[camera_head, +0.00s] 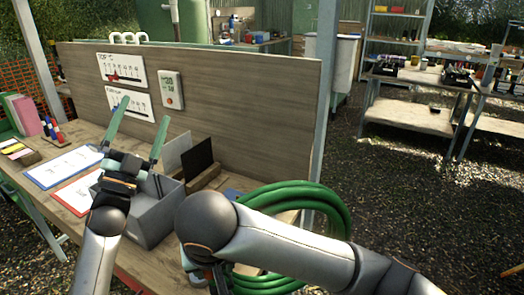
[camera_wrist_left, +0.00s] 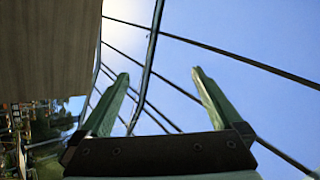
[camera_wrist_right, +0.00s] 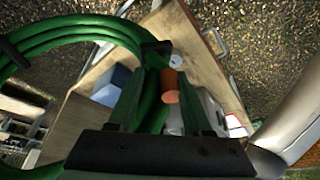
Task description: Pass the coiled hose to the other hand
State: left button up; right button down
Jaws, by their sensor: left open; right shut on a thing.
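The coiled green hose (camera_head: 335,205) hangs in several loops at the right end of the workbench in the head view, partly behind my right arm. In the right wrist view the hose (camera_wrist_right: 75,28) curves from the upper left to between the fingers, near an orange-brown piece (camera_wrist_right: 169,88). My right gripper (camera_wrist_right: 162,76) is shut on the hose; in the head view my arm mostly hides it. My left gripper (camera_head: 142,110) is open and empty, fingers pointing up above the bench, well left of the hose. Its spread fingers also show in the left wrist view (camera_wrist_left: 159,72).
A grey bin (camera_head: 150,222) stands on the workbench (camera_head: 75,215) close to my left gripper. A wooden back panel (camera_head: 235,95) rises behind it. Framed sheets (camera_head: 62,165) lie at the left. Open gravel (camera_head: 410,210) lies to the right.

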pick_arm(q)
jog(key=s+d+r+m+g+h, duration=0.45)
jog(key=d+m+g+h, duration=0.35)
jog(key=m, duration=0.2)
jog(key=s+d+r+m+g+h, duration=0.3)
jog(key=d+r+m+g+h, duration=0.3)
jog(key=d+m+g+h, duration=0.3)
jog(key=m+g+y, duration=0.9)
jog(key=m+y, duration=0.8)
send_over(288, 204)
jog(key=d, duration=0.2)
notch_tip(288, 204, down, 8)
jog(key=a+y, duration=0.1)
jog(key=a, duration=0.1)
jog(key=w+a+f+t+y, duration=0.1)
jog(key=y, duration=0.1)
jog(key=w+a+t+y, duration=0.1)
jog(key=a, duration=0.1)
jog(key=shift+a+f+y, duration=0.3)
jog(key=shift+f, duration=0.1)
jog(key=shift+a+f, duration=0.1)
jog(key=shift+a, duration=0.1)
jog(key=shift+w+d+f, duration=0.1)
jog(key=shift+f, duration=0.25)
jog(key=x, duration=1.1)
jog(key=shift+w+f, duration=0.15)
grip_shut()
pick_arm(e)
jog(key=shift+w+d, duration=0.1)
